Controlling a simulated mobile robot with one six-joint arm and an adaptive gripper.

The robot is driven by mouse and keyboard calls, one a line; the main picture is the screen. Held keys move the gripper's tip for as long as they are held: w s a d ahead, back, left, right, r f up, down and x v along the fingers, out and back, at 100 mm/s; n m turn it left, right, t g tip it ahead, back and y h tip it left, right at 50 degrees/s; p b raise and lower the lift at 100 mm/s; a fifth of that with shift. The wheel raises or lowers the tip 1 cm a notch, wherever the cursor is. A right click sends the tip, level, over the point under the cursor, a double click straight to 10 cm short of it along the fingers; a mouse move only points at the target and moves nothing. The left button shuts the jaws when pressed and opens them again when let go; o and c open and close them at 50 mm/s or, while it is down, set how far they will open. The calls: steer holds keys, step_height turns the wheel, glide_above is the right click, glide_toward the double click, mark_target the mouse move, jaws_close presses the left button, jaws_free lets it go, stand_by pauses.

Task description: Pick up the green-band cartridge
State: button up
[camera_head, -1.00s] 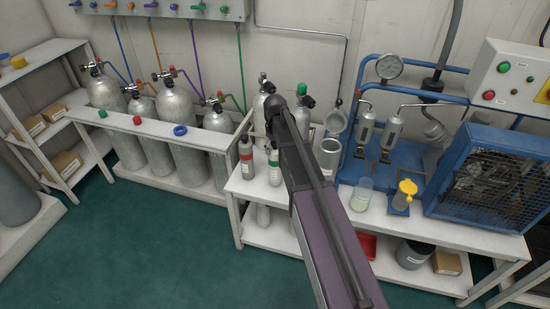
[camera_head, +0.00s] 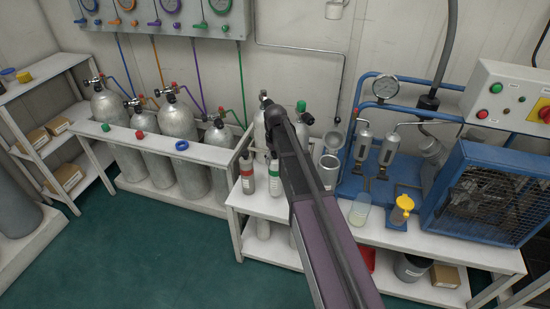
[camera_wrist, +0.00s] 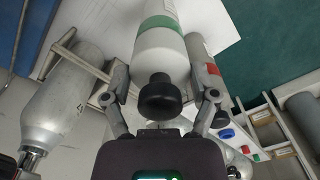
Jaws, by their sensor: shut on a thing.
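The green-band cartridge (camera_wrist: 160,55) is a pale cylinder with a green band and a black knob at its end. In the wrist view my gripper (camera_wrist: 161,90) has one finger on each side of it and is shut on it near the knob end. In the head view the cartridge (camera_head: 274,180) is partly covered by my arm, and my fingers are hidden. It appears upright at the white bench; I cannot tell whether its base touches the top. A red-band cartridge (camera_head: 247,173) stands just left of it and also shows in the wrist view (camera_wrist: 205,62).
The white bench (camera_head: 265,208) also carries a metal cup (camera_head: 329,171), a clear beaker (camera_head: 360,209), a yellow-topped container (camera_head: 401,209) and a blue-framed compressor (camera_head: 480,190). Several grey tanks (camera_head: 150,155) stand in a white rack at left. Green floor (camera_head: 170,260) is clear in front.

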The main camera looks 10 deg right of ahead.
steer(key=s+r+p, duration=0.1)
steer(key=s, duration=1.4)
steer(key=shift+s+r, duration=0.25)
steer(key=shift+s, duration=0.15)
